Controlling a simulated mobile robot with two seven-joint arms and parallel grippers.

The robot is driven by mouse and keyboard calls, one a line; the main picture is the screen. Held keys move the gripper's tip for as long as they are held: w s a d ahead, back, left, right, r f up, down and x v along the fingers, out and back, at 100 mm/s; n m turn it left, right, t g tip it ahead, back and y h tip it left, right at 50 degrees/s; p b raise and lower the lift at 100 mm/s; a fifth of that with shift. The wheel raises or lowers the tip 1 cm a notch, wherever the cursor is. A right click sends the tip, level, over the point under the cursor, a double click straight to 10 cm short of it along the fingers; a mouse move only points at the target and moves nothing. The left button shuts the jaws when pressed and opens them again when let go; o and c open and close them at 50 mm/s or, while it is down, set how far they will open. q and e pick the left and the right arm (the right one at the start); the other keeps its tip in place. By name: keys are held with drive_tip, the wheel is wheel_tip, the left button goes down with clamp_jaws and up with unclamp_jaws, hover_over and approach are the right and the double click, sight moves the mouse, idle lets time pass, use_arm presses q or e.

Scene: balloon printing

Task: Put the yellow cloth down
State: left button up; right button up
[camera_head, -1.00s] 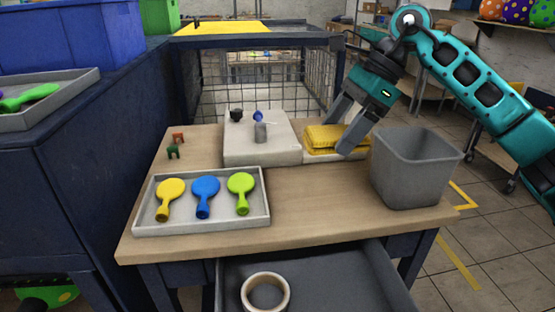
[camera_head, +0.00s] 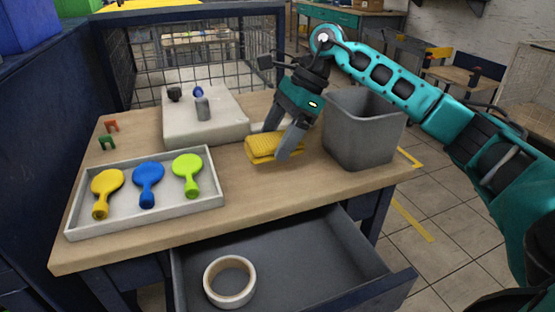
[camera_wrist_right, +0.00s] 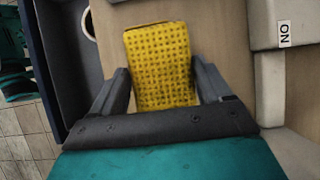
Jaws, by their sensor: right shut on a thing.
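The yellow cloth (camera_head: 262,149) is a folded, dimpled pad over the wooden table (camera_head: 240,185), in front of the small pale tray (camera_head: 262,127). My right gripper (camera_head: 277,143) comes from above and is shut on the cloth, one finger on each side. In the right wrist view the cloth (camera_wrist_right: 160,68) sits between the two fingers of the gripper (camera_wrist_right: 160,85). I cannot tell whether its underside touches the table. My left gripper is not in view.
A grey bin (camera_head: 362,135) stands right of the cloth. A white box (camera_head: 220,125) is behind left. A tray (camera_head: 75,228) holds yellow, blue and green balloon-shaped paddles. The open drawer (camera_head: 310,255) below holds a tape roll (camera_head: 229,282). The table front near the cloth is clear.

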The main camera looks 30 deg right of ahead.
sight(278, 170)
wheel_tip(278, 170, down, 5)
drive_tip(key=shift+r+b, duration=0.1)
drive_tip(key=shift+b, duration=0.35)
drive_tip(key=o, duration=1)
drive_tip(key=shift+c, duration=0.2)
drive_tip(key=shift+r, duration=0.1)
drive_tip(key=p+v, duration=0.2)
drive_tip(key=v, duration=1)
